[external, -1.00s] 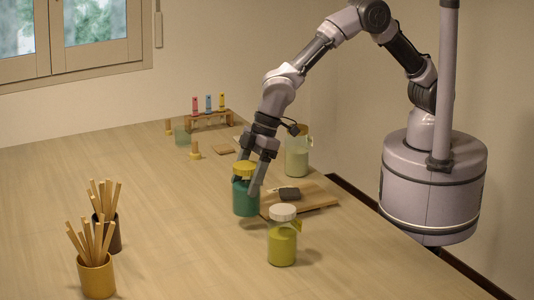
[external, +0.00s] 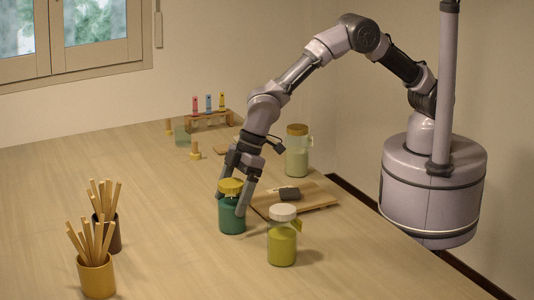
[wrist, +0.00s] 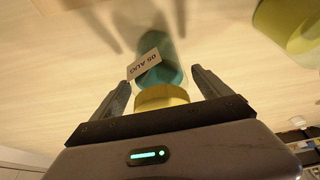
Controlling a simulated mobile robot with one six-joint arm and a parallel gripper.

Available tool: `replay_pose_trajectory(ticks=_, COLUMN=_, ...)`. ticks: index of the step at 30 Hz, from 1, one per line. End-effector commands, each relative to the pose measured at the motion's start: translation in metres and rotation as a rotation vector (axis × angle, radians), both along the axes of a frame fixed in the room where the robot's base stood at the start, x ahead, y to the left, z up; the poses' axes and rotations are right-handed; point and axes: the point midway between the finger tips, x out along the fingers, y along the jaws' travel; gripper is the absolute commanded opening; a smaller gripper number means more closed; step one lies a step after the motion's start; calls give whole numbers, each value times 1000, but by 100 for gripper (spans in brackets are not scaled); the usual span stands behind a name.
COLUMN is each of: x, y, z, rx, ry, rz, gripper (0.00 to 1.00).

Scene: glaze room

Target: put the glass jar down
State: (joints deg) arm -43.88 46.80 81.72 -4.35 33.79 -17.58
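The glass jar (external: 232,217), filled with teal glaze and topped with a yellow lid, stands upright on the table left of the front corner of a wooden board. My gripper (external: 232,198) is around it from above, one finger on each side. In the wrist view, the jar (wrist: 173,74) shows its yellow lid nearest the palm and a white label reading "05 AUG". My gripper (wrist: 160,84) is open there, with a gap between each finger and the jar.
A yellow-green jar with a white lid (external: 282,246) stands close to the right. The wooden board (external: 318,199) holds a dark block (external: 289,193). A pale jar (external: 297,160) stands behind. Two cups of sticks (external: 97,278) are at left; the table between is clear.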

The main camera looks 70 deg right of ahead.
Motion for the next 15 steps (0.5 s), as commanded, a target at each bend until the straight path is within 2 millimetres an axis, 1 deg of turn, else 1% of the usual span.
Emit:
replay_pose_trajectory(ticks=6, x=0, y=0, z=0, rx=0, ry=0, rz=0, gripper=87)
replay_pose_trajectory(ticks=8, x=0, y=0, z=4, rx=0, ry=0, rz=0, gripper=87)
replay_pose_trajectory(ticks=11, x=-3, y=-4, z=21, rx=2, ry=-2, rz=0, gripper=87)
replay_pose_trajectory(ticks=15, x=-13, y=-16, z=60, rx=2, ry=-4, rz=1, gripper=87)
